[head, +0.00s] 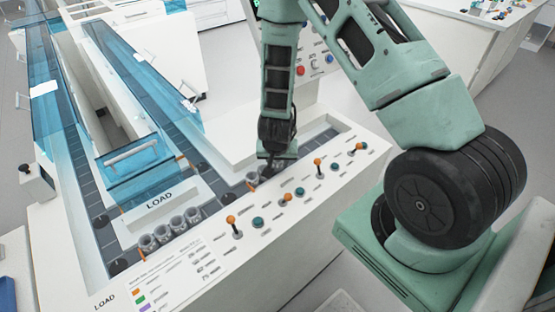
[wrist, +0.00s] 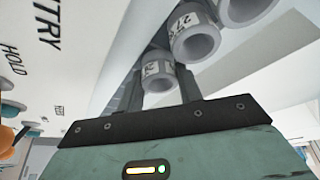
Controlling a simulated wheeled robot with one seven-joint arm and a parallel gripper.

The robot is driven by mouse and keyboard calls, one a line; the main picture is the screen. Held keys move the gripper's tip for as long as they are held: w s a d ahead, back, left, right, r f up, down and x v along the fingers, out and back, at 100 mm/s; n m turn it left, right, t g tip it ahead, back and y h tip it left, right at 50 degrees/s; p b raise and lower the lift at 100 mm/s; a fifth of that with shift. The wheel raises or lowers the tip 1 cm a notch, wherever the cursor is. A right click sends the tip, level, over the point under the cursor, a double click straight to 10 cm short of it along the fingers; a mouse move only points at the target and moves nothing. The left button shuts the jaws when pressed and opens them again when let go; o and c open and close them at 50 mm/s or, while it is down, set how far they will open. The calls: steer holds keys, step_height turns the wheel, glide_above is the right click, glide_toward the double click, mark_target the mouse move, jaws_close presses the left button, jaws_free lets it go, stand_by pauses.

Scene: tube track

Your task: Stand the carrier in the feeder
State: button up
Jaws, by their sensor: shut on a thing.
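My gripper (head: 277,160) reaches down into the recessed track at the right part of the bench. In the wrist view its two fingers (wrist: 160,72) stand either side of a grey, round, hollow-ended carrier (wrist: 157,83) with a white label, and are shut on it. In the head view that carrier is mostly hidden by my gripper. Two similar grey pieces, one labelled (wrist: 194,42) and one at the top edge (wrist: 246,10), sit close beside it in the wrist view. I cannot tell for sure which part is the feeder.
Blue transparent covers (head: 140,170) rise over the lanes at left. Orange-knobbed levers (head: 231,220) and teal knobs (head: 257,222) line the front panel, close to my gripper.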

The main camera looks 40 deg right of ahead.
steer(key=shift+s+f, duration=0.1)
steer(key=shift+f, duration=0.15)
steer(key=o, duration=0.8)
steer(key=shift+a, duration=0.1)
steer(key=shift+a, duration=0.1)
steer(key=shift+a+r, duration=0.1)
steer(key=shift+r, duration=0.15)
steer(key=shift+o, duration=0.2)
steer(key=p+v, duration=0.4)
steer(key=v, duration=1.3)
steer(key=shift+s+d+r, duration=0.1)
steer(key=shift+d, duration=0.15)
